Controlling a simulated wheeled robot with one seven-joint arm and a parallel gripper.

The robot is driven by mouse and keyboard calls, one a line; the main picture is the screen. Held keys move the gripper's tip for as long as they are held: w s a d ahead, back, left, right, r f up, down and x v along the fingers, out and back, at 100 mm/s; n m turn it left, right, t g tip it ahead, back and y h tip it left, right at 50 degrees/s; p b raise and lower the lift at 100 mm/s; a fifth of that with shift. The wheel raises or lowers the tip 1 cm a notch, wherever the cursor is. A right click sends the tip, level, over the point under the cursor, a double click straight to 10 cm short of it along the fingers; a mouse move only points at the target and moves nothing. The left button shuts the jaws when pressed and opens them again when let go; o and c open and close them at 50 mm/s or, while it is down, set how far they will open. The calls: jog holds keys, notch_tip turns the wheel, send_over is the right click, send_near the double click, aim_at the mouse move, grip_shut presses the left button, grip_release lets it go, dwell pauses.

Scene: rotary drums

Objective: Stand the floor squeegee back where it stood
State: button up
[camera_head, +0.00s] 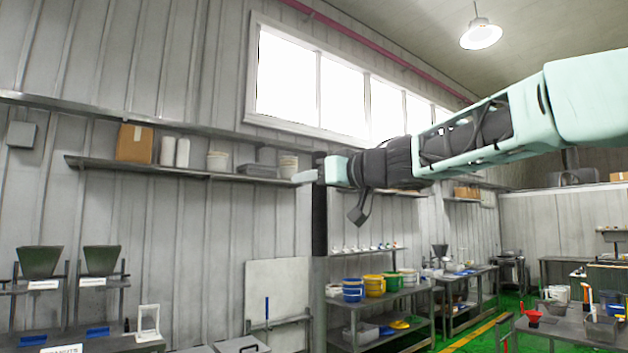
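My gripper (306,177) is at the end of my outstretched arm, which reaches in from the right at the height of the wall shelf. It is seen from the side and small, so I cannot tell whether its fingers are open or shut. No floor squeegee can be clearly made out. A thin blue upright handle (267,309) shows low in front of a pale board, by a grey rail. It may be the squeegee's handle, but its lower end is not visible. A dark upright strip (319,222) shows just below my gripper; I cannot tell whether it is separate from it.
A wall shelf (196,172) with a box and tubs runs behind my gripper. Below stand a rack with coloured buckets (375,284), a bench with two hoppers (40,262) at left, and a table with tools (566,328) at right. Green floor shows at lower right.

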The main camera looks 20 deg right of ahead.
jog(key=shift+o, duration=0.2)
jog(key=shift+r, duration=0.15)
jog(key=b+v, duration=0.1)
jog(key=v, duration=1.1)
jog(key=shift+b, duration=0.4)
